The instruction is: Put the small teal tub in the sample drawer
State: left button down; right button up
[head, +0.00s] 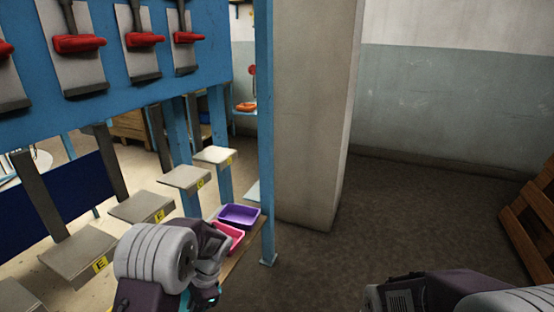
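I see no teal tub that I can make out in the head view, and no sample drawer. My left arm comes up from the bottom edge, in front of the blue rack, and its fingers are not visible. A small teal glow at its lower end seems to be part of my arm. Only the upper part of my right arm shows at the bottom right; its gripper is outside the view.
A purple tub (240,215) and a pink tub (226,238) sit on a low shelf beside my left arm. A blue rack (125,90) with red-handled clamps and several grey plates fills the left. A pale pillar (315,110) stands mid-view. A wooden pallet (530,225) leans right; the floor between is clear.

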pick_arm(q)
jog(key=s+d+n+g+h, duration=0.3)
jog(key=s+d+n, duration=0.1)
jog(key=n, duration=0.5)
notch_tip(320, 180, up, 26)
jog(key=n+p, duration=0.1)
jog(key=p, duration=2.5)
jog(key=shift+s+d+r, duration=0.15)
jog(key=shift+d+r, duration=0.1)
jog(key=shift+d, duration=0.1)
